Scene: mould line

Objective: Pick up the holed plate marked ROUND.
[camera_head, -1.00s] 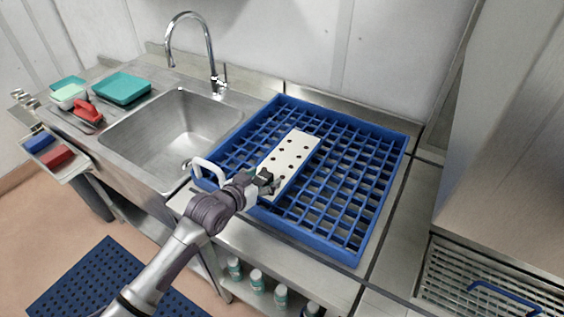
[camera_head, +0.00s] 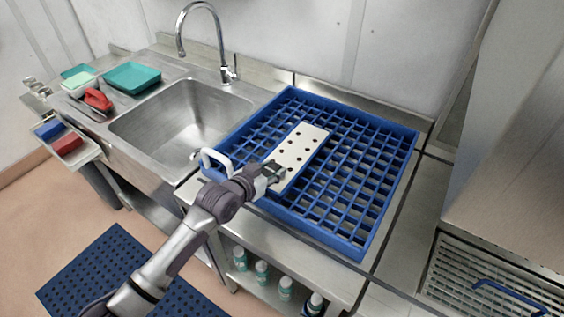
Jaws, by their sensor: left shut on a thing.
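A white holed plate (camera_head: 300,147) lies in the blue grid rack (camera_head: 407,150), with its near end toward me. Several dark round holes show in it. No ROUND marking can be read at this size. My left gripper (camera_head: 273,173) comes in from the lower left and is shut on the near end of the plate, hiding that edge. I cannot tell whether the plate is clear of the rack's grid. My right gripper is not in view.
A white handle-shaped thing (camera_head: 215,157) stands at the rack's near left corner, close to my left wrist. The sink (camera_head: 180,125) with its tall tap (camera_head: 222,45) is left of the rack. Teal trays (camera_head: 132,77) lie further left. Several bottles (camera_head: 262,270) stand below the counter.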

